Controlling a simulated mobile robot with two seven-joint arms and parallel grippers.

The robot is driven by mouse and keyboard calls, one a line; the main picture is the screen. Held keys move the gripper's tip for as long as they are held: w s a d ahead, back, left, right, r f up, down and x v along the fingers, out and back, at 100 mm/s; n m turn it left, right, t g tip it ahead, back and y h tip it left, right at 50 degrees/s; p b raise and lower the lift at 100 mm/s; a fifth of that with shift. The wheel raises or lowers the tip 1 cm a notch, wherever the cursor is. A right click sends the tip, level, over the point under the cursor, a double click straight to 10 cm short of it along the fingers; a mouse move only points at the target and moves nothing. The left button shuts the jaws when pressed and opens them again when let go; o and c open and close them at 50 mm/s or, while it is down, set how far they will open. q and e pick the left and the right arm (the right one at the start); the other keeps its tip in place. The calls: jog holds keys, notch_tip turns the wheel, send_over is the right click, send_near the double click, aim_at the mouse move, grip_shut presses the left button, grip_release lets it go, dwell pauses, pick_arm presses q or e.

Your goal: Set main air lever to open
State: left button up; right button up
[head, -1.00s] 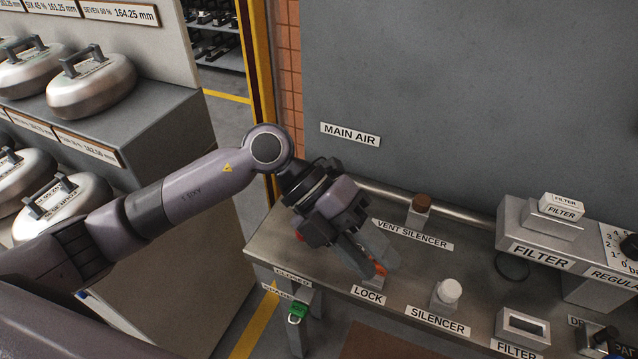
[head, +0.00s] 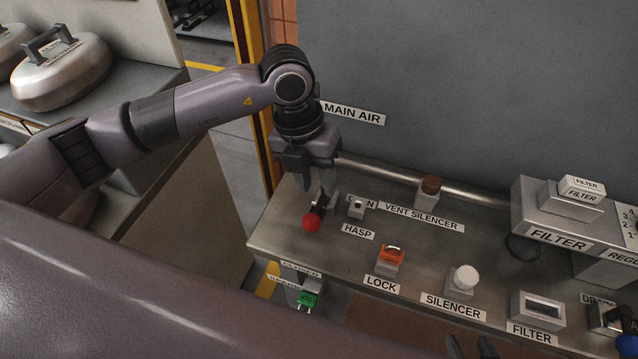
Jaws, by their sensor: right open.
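The main air lever, a dark handle with a red knob (head: 311,223), is at the left end of the grey bench below the MAIN AIR sign (head: 353,113). The knob points toward the front edge. My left gripper (head: 318,197) is down at the lever from behind, its fingers close to the dark handle just above the knob. Whether they grip it I cannot tell. A label ending in N (head: 364,200) is partly hidden to the right of the lever. The CLOSED label (head: 300,269) is below the front edge. My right gripper (head: 472,346) shows as two parted dark fingertips at the bottom edge.
A small hasp block (head: 357,208) sits just right of the lever. An orange padlock (head: 391,255) stands on the LOCK block. Silencers, filter blocks and a green tag (head: 307,300) are nearby. A pipe (head: 400,179) runs along the back.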

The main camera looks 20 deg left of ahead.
aim_at(319, 207)
pick_arm(q)
jog(key=shift+d+f, duration=0.15)
jog(key=shift+f, duration=0.5)
jog(key=shift+d+f, duration=0.15)
jog(key=shift+f, duration=0.5)
grip_shut()
jog(key=shift+r, duration=0.1)
dwell(0.4)
